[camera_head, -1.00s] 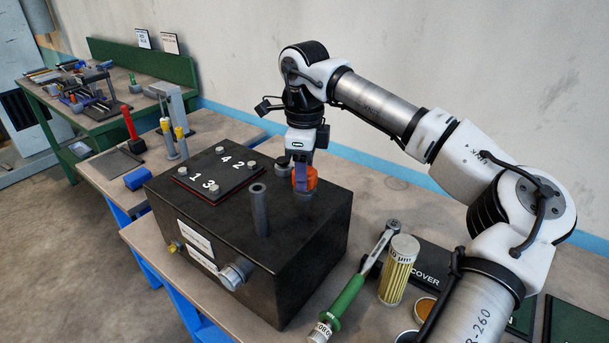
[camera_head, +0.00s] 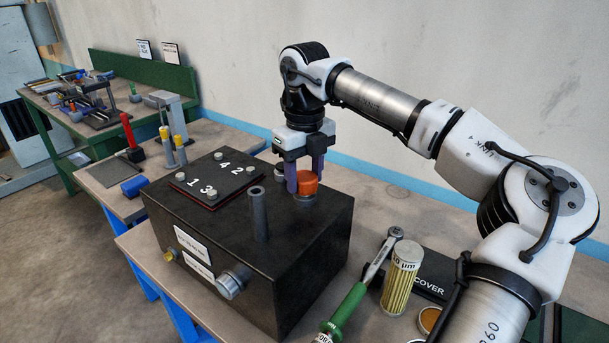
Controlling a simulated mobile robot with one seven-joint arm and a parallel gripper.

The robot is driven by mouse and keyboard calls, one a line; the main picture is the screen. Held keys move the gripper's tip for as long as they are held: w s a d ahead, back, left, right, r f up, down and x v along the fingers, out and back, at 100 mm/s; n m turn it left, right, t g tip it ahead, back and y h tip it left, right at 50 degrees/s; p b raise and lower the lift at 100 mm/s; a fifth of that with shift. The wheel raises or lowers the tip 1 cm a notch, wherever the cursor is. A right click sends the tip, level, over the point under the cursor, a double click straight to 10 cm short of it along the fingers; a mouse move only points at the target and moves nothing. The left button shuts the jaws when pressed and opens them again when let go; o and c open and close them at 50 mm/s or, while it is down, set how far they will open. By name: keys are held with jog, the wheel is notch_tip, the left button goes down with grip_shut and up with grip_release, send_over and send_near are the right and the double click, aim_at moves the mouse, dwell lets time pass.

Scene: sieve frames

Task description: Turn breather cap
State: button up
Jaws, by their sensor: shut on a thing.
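The orange breather cap (camera_head: 307,185) sits on a short grey neck on top of the black tank (camera_head: 300,255), near its back right corner. My gripper (camera_head: 304,178) points straight down over it, with its purple fingers on either side of the cap. It is shut on the cap.
A grey upright pipe (camera_head: 258,213) stands on the tank close in front of the cap. A bolted plate (camera_head: 215,180) with numbers lies to the left. A green-handled wrench (camera_head: 347,307) and a yellow filter (camera_head: 401,277) are on the bench to the right.

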aim_at(305, 175)
jog(key=shift+r, duration=0.1)
dwell(0.4)
jog(key=o, duration=1)
notch_tip(305, 175, up, 14)
jog(key=shift+f+b, duration=0.15)
jog(key=shift+b, duration=0.2)
